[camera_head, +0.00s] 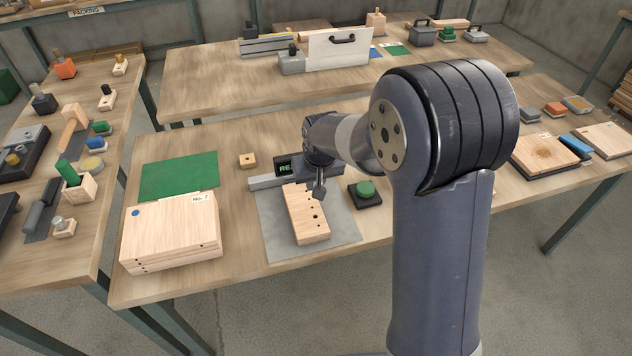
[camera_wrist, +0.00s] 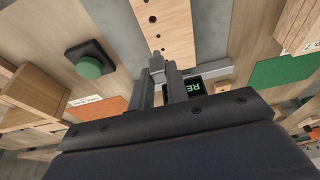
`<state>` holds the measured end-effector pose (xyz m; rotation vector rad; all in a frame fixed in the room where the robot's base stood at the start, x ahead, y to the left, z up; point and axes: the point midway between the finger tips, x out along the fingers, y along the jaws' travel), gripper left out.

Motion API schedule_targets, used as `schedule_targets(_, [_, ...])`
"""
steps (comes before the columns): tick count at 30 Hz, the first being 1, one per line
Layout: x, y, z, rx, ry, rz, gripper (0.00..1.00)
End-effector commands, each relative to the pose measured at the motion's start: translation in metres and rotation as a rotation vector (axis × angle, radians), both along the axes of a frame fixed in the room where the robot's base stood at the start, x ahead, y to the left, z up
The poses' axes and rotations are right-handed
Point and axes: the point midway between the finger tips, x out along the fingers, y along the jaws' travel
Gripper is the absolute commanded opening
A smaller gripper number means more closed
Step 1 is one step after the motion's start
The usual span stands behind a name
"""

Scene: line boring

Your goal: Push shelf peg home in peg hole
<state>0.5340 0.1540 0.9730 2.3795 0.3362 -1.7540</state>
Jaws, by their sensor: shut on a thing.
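A pale wooden board (camera_head: 306,228) with a line of dark holes lies on a grey mat in the head view. It also shows at the top of the wrist view (camera_wrist: 176,20). A peg hole (camera_wrist: 152,19) is visible in the board there. My gripper (camera_head: 319,192) is over the board's right side in the head view. In the wrist view my gripper (camera_wrist: 160,76) is shut on a small grey piece, the shelf peg (camera_wrist: 156,62), at its fingertips near the board's end. I cannot tell whether the peg touches a hole; its lower end is hidden.
A green button on a dark base (camera_head: 365,194) stands right of the mat. A dark display with green letters (camera_head: 285,167) and a grey rail (camera_head: 263,183) are behind the board. Stacked wooden panels (camera_head: 170,230) lie left, near a green sheet (camera_head: 180,176).

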Motion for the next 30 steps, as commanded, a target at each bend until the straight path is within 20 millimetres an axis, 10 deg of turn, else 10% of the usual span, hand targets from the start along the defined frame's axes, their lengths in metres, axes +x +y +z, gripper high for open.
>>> schedule_targets(30, [0.000,0.000,-0.078,0.000,0.000,0.000,0.00])
